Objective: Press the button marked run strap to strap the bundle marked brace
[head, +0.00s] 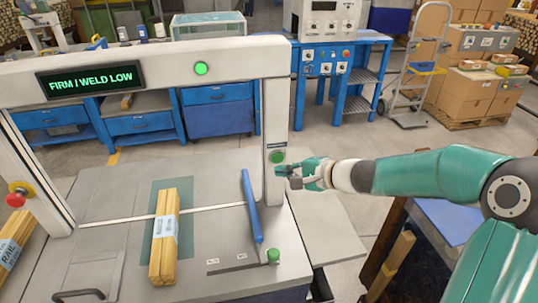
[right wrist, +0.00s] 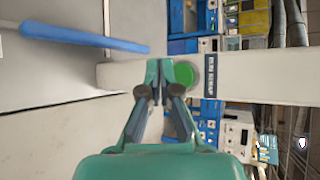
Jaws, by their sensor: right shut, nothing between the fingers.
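The green button (head: 277,157) is on the right post of the white strapping arch. In the right wrist view it shows large (right wrist: 184,74) beside a dark label (right wrist: 209,75) that appears to read run strap. My right gripper (head: 285,171) is shut and empty, its tips just below the button in the head view. In the right wrist view the fingertips (right wrist: 160,72) lie just left of the button; I cannot tell whether they touch. A bundle of wood strips (head: 164,247) lies under the arch on a green patch, its label not clearly legible. My left gripper is not in view.
The arch display (head: 90,80) reads FIRM / WELD LOW, and a green lamp (head: 201,69) is lit. A blue bar (head: 252,205) stands near the post. A green knob (head: 273,256) is at the table corner, a red stop button (head: 17,194) at left. Another bundle (head: 12,240) lies far left.

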